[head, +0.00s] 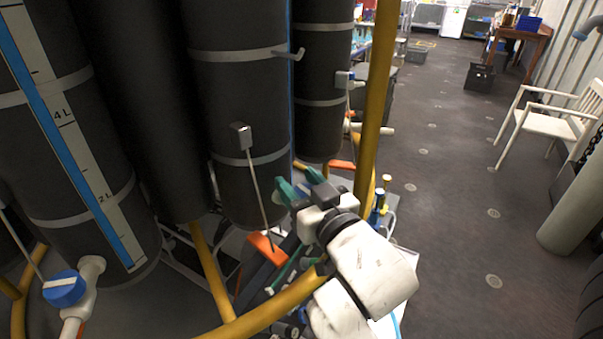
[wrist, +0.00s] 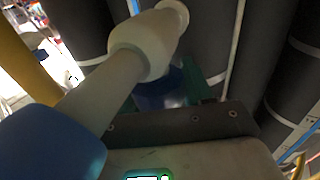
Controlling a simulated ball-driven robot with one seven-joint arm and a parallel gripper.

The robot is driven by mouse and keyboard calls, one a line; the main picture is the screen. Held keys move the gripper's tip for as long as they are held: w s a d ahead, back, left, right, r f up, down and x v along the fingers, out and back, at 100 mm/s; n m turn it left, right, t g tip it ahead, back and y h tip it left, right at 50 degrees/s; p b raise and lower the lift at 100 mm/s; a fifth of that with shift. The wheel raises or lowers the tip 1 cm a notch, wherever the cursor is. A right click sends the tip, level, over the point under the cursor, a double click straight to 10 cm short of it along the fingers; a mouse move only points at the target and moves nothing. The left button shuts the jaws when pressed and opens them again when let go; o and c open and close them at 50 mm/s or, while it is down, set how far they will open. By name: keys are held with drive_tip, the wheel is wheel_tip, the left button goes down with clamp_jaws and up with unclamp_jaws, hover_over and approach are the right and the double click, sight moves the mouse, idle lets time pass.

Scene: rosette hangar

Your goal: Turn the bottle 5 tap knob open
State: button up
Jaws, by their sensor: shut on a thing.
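My gripper (head: 299,184), with green fingers, is low beside a dark ribbed-banded bottle (head: 235,100) in the head view. In the wrist view, my gripper (wrist: 178,88) is shut on a dark blue tap knob (wrist: 160,92). The knob sits under a white tap body (wrist: 142,48) with a pale pipe running to the lower left. One green finger shows right of the knob; the other is mostly hidden by the tap. The head view does not show this knob clearly, nor a bottle number. The knob's turn angle cannot be told.
Another blue tap knob (head: 64,288) is on the scaled bottle at the left. A yellow post (head: 377,90) stands close by my arm, and a yellow rail (head: 265,311) runs below. Orange pedals (head: 267,248) lie low. A white chair (head: 555,122) stands right; the floor between is clear.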

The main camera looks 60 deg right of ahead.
drive_tip(key=shift+y, duration=0.3)
drive_tip(key=o, duration=1)
drive_tip(key=shift+c, duration=0.2)
drive_tip(key=shift+p, duration=0.3)
drive_tip(key=p+v, duration=0.4)
drive_tip(key=v, duration=0.6)
drive_tip(key=shift+s+a, duration=0.2)
drive_tip(key=shift+s, duration=0.1)
drive_tip(key=shift+f, duration=0.1)
